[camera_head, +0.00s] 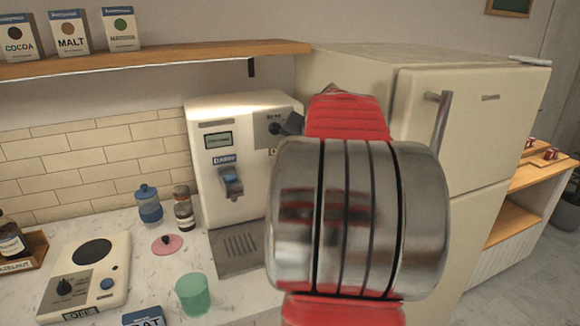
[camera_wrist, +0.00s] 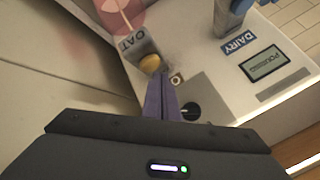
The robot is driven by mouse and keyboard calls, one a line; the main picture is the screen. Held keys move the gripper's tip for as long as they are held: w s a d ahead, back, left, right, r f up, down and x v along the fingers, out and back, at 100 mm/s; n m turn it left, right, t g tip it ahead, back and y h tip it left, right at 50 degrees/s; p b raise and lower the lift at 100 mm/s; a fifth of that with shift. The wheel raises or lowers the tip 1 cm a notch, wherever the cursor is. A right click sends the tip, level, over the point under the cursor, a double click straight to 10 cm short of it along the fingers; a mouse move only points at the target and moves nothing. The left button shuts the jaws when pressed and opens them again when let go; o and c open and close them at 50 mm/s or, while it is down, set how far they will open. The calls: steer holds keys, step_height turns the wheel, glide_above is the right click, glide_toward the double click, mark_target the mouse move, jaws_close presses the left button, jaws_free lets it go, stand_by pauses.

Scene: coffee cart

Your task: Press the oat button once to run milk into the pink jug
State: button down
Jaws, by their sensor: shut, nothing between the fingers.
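The milk dispenser (camera_head: 225,135) stands against the wall beside the fridge. Its oat side is hidden behind my arm in the head view. The small display (camera_wrist: 264,63) seems to read POURING.
On the counter are a pink lid (camera_head: 167,244), a green cup (camera_head: 193,294), a blue jar (camera_head: 149,206), a dark bottle (camera_head: 184,210) and a scale (camera_head: 110,265). The cream fridge (camera_head: 470,130) is right of the dispenser. A shelf (camera_head: 170,58) with boxes hangs above.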

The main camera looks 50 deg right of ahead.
steer(key=shift+r, duration=0.2)
steer(key=shift+r, duration=2.4)
